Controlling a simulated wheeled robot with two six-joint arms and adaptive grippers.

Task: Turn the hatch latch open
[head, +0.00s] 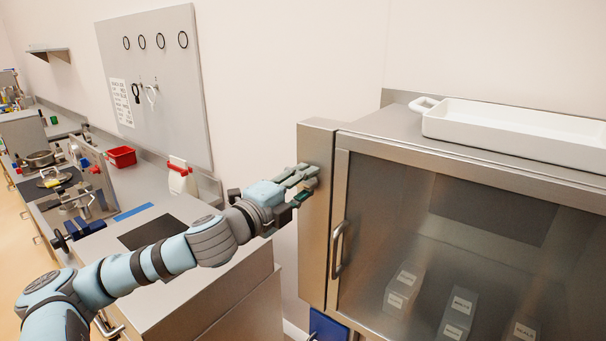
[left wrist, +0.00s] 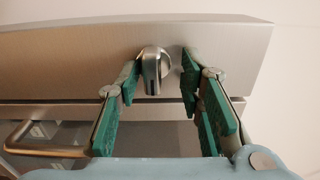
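The hatch latch is a small rounded metal knob (left wrist: 152,72) on the steel panel (left wrist: 60,65) in the left wrist view. Its flat grip stands about upright in that picture. My left gripper (head: 311,182) is at the upper part of the narrow steel side panel (head: 314,235) of the glass-fronted cabinet. In the left wrist view its green-padded fingers (left wrist: 161,80) are apart, one on each side of the knob. The left finger is very close to the knob; I cannot tell whether it touches. A gap shows on the right side. The gripper hides the knob in the head view. My right gripper is not in view.
The cabinet's glass door has a bar handle (head: 338,250), below and right of my left gripper. A white tray (head: 520,128) rests on the cabinet top. Several labelled boxes (head: 457,312) stand behind the glass. A steel counter (head: 190,210) lies left, below my arm.

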